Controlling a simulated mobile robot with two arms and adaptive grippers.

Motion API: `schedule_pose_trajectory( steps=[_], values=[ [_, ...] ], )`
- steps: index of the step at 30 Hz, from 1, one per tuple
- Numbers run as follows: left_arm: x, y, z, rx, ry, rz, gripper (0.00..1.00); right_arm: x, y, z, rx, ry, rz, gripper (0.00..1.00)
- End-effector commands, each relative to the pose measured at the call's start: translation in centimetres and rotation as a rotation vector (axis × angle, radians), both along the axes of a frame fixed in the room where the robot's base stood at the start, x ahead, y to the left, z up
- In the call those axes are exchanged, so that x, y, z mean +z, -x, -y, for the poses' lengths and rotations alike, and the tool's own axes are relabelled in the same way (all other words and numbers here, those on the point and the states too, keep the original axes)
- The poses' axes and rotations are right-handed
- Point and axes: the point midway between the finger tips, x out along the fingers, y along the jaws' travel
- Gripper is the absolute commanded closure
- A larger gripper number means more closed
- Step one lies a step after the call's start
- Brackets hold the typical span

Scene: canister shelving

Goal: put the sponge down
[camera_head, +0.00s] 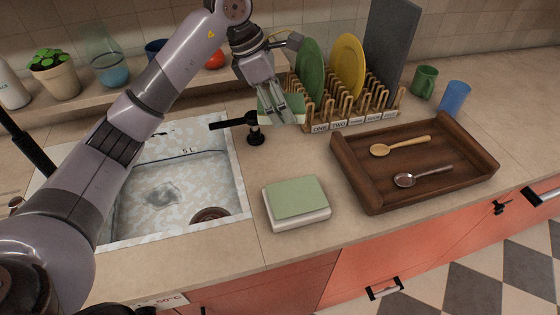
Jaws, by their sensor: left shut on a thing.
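My left gripper (284,112) points down in front of the dish rack. It is shut on a green sponge (298,103), which shows on both sides of the fingers. The sponge is held close to the black tap and the rack's left end; I cannot tell whether it touches the counter there. A pale green block with a whitish lower part (297,197) lies flat on the counter, right of the sink and nearer to me. My right gripper is not in view.
A sink (165,190) with a black tap (254,128) is at left. The wooden dish rack (345,108) holds green and yellow plates. A brown tray (375,192) with two spoons is at right. A green mug (424,81) and blue cup (454,97) stand behind it.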

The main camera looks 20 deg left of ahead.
Motion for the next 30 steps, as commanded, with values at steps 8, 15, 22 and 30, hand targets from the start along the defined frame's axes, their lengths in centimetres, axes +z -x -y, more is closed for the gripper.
schedule_pose_trajectory(
  steps=[8, 15, 22, 30],
  values=[
    [1.0, -1.8, -0.3, 0.234, -0.001, -0.004, 0.69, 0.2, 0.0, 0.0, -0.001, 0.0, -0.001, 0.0],
    [-4.0, -1.7, -0.4, 0.246, -0.001, -0.012, 0.69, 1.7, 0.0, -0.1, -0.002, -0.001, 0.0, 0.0],
    [-10.0, -1.7, -0.3, 0.243, -0.001, -0.009, 0.69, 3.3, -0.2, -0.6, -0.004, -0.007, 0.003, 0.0],
    [-14.0, -1.9, -0.3, 0.243, 0.0, -0.003, 0.69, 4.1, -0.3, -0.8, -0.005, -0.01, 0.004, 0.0]
  ],
)
